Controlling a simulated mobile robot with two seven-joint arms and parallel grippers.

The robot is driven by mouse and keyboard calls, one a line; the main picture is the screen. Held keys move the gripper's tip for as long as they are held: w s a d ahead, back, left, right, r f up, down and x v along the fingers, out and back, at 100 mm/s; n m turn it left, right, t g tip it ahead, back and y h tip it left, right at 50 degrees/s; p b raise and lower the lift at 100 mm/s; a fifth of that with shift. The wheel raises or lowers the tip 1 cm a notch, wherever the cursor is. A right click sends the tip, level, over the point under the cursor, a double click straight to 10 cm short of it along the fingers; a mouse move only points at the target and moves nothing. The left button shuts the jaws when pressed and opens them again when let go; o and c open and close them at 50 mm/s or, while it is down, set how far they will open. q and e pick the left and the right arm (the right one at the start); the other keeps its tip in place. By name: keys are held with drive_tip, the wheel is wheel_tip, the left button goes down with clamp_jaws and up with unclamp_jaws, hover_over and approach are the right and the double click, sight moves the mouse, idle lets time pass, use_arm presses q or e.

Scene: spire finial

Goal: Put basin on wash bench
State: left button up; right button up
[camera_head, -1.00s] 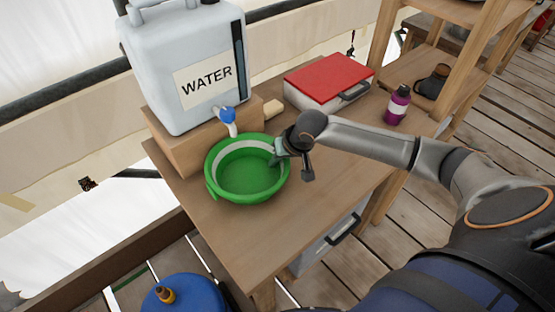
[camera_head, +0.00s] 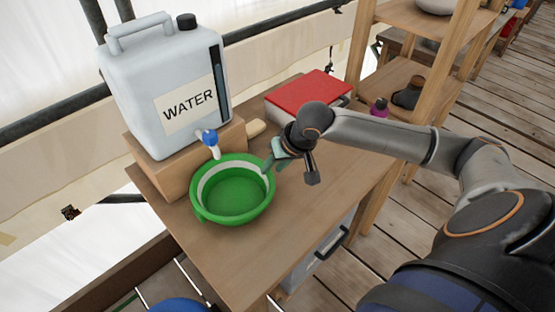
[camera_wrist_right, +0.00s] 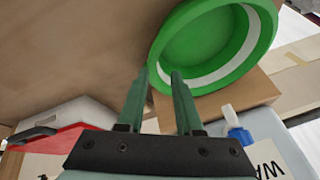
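The green basin (camera_head: 236,205) with a pale inner band stands upright on the wooden wash bench (camera_head: 265,240), in front of the water container's tap. It is empty. My right gripper (camera_head: 268,166) is at the basin's right rim, fingers pointing at it. In the right wrist view the two fingers (camera_wrist_right: 161,75) are apart, with their tips close to the rim of the basin (camera_wrist_right: 205,45). I cannot tell if a finger touches the rim. My left gripper is in neither view.
A white water container (camera_head: 165,95) on a wooden block (camera_head: 190,160) stands behind the basin, its blue-and-white tap (camera_head: 211,143) close to the rim. A red-lidded box (camera_head: 308,92) is at the back right. The bench front is clear.

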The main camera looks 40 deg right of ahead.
drive_tip(key=v, duration=0.2)
drive_tip(key=shift+s+r, duration=0.2)
drive_tip(key=shift+r, duration=0.15)
